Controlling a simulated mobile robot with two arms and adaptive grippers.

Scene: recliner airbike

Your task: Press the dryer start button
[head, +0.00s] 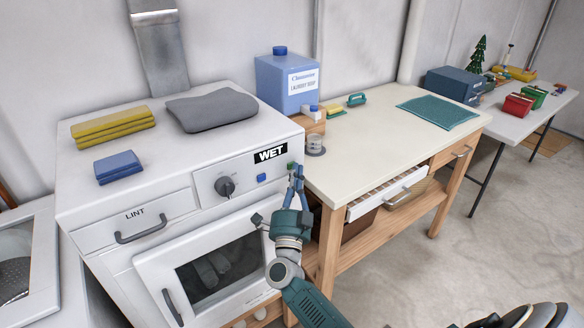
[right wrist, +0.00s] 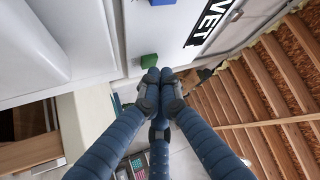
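The blue button (right wrist: 163,2) and label (right wrist: 211,24) show above. My left gripper is out of view.
Folded yellow towels (head: 112,123), a blue cloth (head: 118,166) and a grey cloth (head: 212,108) lie on the dryer. A workbench (head: 385,140) with an open drawer (head: 388,193) and a detergent jug (head: 288,85) stands close on the right. Floor is clear further right.

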